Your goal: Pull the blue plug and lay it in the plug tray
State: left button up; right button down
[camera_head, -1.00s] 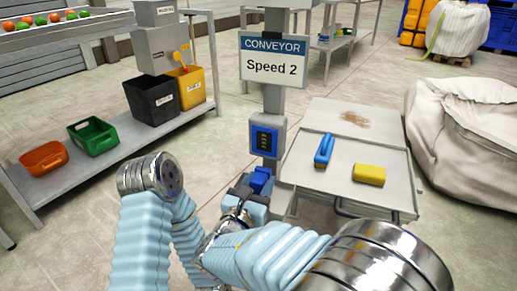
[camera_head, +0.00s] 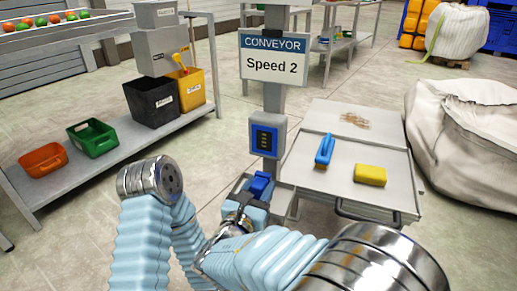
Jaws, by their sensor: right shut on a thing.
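The blue plug (camera_head: 261,185) is in the head view, just below the blue-framed panel on the grey post. My right gripper (camera_head: 247,198) is shut on the plug; its fingertips are partly hidden by the plug and my own wrist. A grey, tray-like edge (camera_head: 286,189) shows around the gripper, mostly covered by it; I cannot tell for certain whether this is the plug tray. My left arm comes in from the lower left, and its gripper is not in view.
The post carries a "CONVEYOR Speed 2" sign (camera_head: 275,58) and a slotted panel (camera_head: 266,139). A cart (camera_head: 395,190) at right holds a blue brush (camera_head: 324,150) and a yellow sponge (camera_head: 370,175). A bench at left holds an orange bin (camera_head: 43,160) and a green bin (camera_head: 92,137).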

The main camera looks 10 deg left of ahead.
pick_arm(q)
jog(key=shift+f+b, duration=0.35)
jog(key=shift+f, duration=0.1)
pick_arm(e)
jog(key=shift+f, duration=0.55)
jog(key=c, duration=0.5)
grip_release()
jog(key=shift+c, duration=0.2)
